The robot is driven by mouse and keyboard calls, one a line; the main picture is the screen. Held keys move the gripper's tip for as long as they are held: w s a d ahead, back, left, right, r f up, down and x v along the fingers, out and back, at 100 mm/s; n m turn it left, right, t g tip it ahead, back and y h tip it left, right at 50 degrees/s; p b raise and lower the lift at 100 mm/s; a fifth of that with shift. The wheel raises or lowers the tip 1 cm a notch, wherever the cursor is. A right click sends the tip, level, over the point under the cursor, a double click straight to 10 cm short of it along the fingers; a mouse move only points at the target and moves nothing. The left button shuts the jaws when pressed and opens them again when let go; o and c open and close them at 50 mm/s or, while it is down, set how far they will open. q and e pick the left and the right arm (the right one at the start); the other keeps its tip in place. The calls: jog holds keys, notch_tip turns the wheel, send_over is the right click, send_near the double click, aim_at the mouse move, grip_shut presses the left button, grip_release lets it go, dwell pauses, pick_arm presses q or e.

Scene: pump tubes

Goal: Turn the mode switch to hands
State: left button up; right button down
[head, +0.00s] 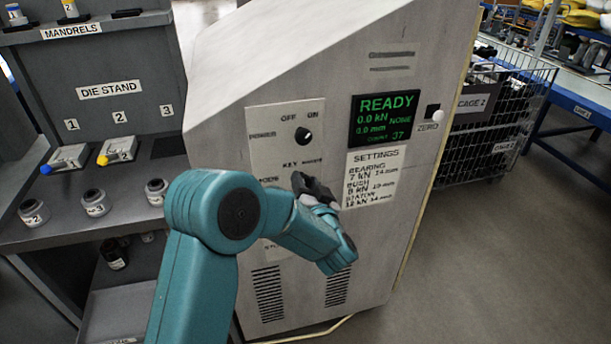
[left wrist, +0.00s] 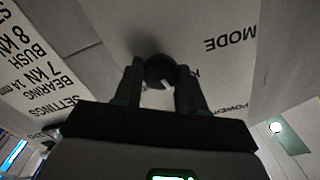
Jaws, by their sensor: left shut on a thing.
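The mode switch is a dark round knob (left wrist: 160,72) with a white pointer mark, on the grey press panel. The mark faces the lower right of the left wrist view, on the side of the letter K. In the head view my left gripper hides the knob, just right of the MODE label (head: 268,180) and below the KEY and HANDS labels (head: 302,163). My left gripper (head: 306,182) is shut on the knob. Its two dark fingers flank the knob in the left wrist view (left wrist: 160,80). My right gripper is in neither view.
The power knob (head: 304,135) sits just above my gripper. The green READY display (head: 385,119) and settings plate (head: 372,178) are to its right. A grey die stand (head: 111,89) with dies is at the left. A wire cage (head: 475,135) stands behind at the right.

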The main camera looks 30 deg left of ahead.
pick_arm(q)
jog(key=m+p, duration=0.4)
jog(key=m, duration=0.2)
jog(key=shift+d, duration=0.1)
jog(key=m+p, duration=0.2)
jog(key=m, duration=0.1)
jog(key=shift+f+m, duration=0.1)
jog(key=shift+m, duration=0.2)
jog(key=shift+f+m+p, duration=0.1)
jog(key=shift+m+p, duration=0.35)
jog(key=shift+m, duration=0.65)
jog(key=o, duration=1)
jog(key=shift+o, duration=0.2)
jog(key=shift+d, duration=0.1)
jog(key=b+v, duration=0.2)
jog(key=v, duration=1.4)
